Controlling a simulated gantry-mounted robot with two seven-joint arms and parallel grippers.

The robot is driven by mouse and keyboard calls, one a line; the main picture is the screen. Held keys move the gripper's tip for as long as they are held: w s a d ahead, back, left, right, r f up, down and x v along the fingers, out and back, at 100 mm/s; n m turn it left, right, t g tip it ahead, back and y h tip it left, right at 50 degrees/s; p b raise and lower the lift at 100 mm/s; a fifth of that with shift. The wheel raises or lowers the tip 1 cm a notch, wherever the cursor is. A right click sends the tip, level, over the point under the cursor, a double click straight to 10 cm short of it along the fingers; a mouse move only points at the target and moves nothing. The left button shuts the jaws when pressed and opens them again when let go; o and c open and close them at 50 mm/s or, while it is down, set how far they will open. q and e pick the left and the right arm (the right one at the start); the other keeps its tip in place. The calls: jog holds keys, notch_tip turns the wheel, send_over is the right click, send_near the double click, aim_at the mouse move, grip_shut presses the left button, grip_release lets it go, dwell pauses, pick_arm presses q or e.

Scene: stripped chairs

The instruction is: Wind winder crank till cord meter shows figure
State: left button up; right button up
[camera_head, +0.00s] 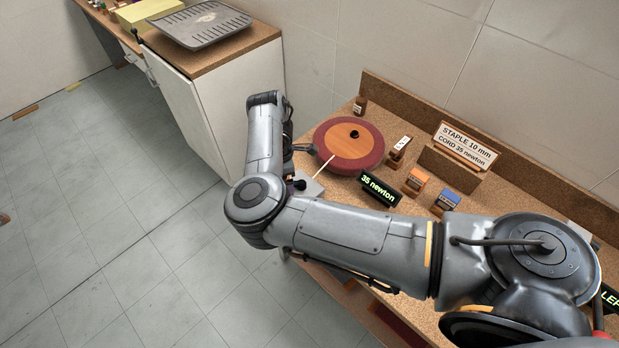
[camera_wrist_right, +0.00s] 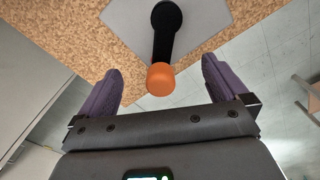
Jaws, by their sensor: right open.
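The winder crank is a black arm (camera_wrist_right: 163,42) with an orange knob (camera_wrist_right: 160,79), on a grey plate (camera_wrist_right: 125,22) at the bench edge in the right wrist view. My right gripper (camera_wrist_right: 162,70) is open, with its purple fingers apart on either side of the knob and not touching it. In the head view my right arm hides most of the crank and I cannot make out the fingers. The cord meter (camera_head: 378,189) is a black display reading "35 newton" in green. A sign (camera_head: 467,146) reads "STAPLE 10 mm, CORD 35 newton". My left gripper is not in view.
A round red-brown padded seat (camera_head: 349,143) with a pale cord or stick lies on the cork bench.

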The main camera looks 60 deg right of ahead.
jog(key=shift+r+p, duration=2.35)
jog(key=shift+r, duration=0.65)
